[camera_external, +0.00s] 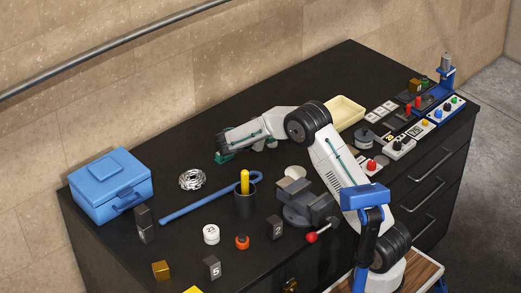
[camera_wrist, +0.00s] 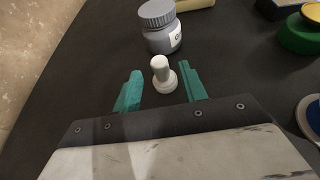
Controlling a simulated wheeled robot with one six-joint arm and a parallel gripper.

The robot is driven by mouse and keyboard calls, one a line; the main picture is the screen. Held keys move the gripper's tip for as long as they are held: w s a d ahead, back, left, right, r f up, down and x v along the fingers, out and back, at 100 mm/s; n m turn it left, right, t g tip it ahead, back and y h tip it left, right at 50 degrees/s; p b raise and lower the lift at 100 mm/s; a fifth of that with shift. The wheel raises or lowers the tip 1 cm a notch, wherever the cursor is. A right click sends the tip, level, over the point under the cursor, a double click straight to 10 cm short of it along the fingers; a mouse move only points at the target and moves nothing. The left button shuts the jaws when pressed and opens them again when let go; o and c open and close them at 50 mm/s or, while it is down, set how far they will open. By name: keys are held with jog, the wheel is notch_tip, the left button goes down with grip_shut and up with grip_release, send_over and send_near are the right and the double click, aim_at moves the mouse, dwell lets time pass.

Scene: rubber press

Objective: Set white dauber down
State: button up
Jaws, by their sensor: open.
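The white dauber (camera_wrist: 162,75) stands upright on the dark top in the wrist view, its knob above a wider round base. My gripper (camera_wrist: 160,82) is open, with one teal finger on each side of the dauber and a visible gap to both. In the external view my gripper (camera_external: 222,146) is low over the back middle of the black bench. I cannot make out the dauber there.
A grey lidded jar (camera_wrist: 160,27) stands just beyond the dauber. A green round item (camera_wrist: 300,35) is at the right. On the bench are a blue box (camera_external: 110,187), a blue bar (camera_external: 205,200), a dark cup (camera_external: 245,203), a vise (camera_external: 305,203) and a cream tray (camera_external: 346,112).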

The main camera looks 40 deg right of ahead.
jog(key=v, duration=0.5)
jog(key=shift+a+r, duration=0.15)
jog(key=shift+a, duration=0.1)
jog(key=shift+s+a+r, duration=0.15)
jog(key=shift+a+r, duration=0.05)
jog(key=s+a+r+m+g+y, duration=0.1)
jog(key=s+r+m+y, duration=0.35)
jog(key=s, duration=0.75)
jog(key=s+a+r+m+g+y, duration=0.1)
jog(key=s+r+m, duration=0.4)
jog(key=s+r, duration=0.5)
jog(key=s+a+f+m+t+y, duration=0.1)
jog(key=s+a+m+y, duration=0.3)
jog(key=s, duration=1)
jog(key=s+a+f+m+t+y, duration=0.1)
jog(key=s+a+m+y, duration=0.3)
jog(key=s, duration=1)
jog(key=shift+a+f+m, duration=0.65)
jog(key=shift+f, duration=0.1)
